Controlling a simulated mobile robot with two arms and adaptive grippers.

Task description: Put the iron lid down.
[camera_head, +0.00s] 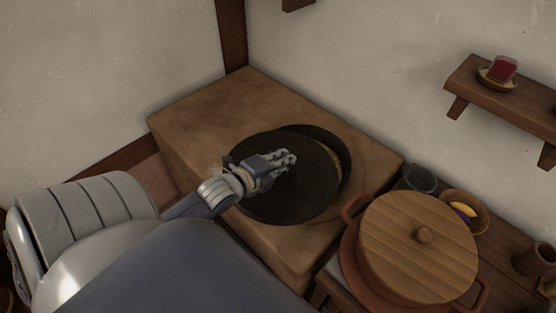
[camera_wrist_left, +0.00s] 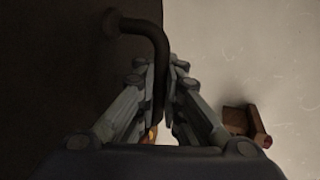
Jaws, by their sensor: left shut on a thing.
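The iron lid (camera_head: 265,197) is a dark, round disc. In the head view it overlaps a dark round opening (camera_head: 342,158) in the top of the brown block, covering most of it and leaving a crescent at the right. My left gripper (camera_head: 290,160) is over the lid, shut on its handle. The left wrist view shows the bent dark handle (camera_wrist_left: 155,40) between the fingers (camera_wrist_left: 160,85), with the lid's dark face (camera_wrist_left: 50,60) filling the left side. I cannot tell how high the lid is above the block. My right gripper is not in view.
The brown block (camera_head: 190,112) has bare top at its back left. At the right stand a pot with a wooden lid (camera_head: 410,255), a dark cup (camera_head: 420,178) and a bowl (camera_head: 466,209). A wall shelf (camera_head: 525,112) holds a red item (camera_head: 503,68).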

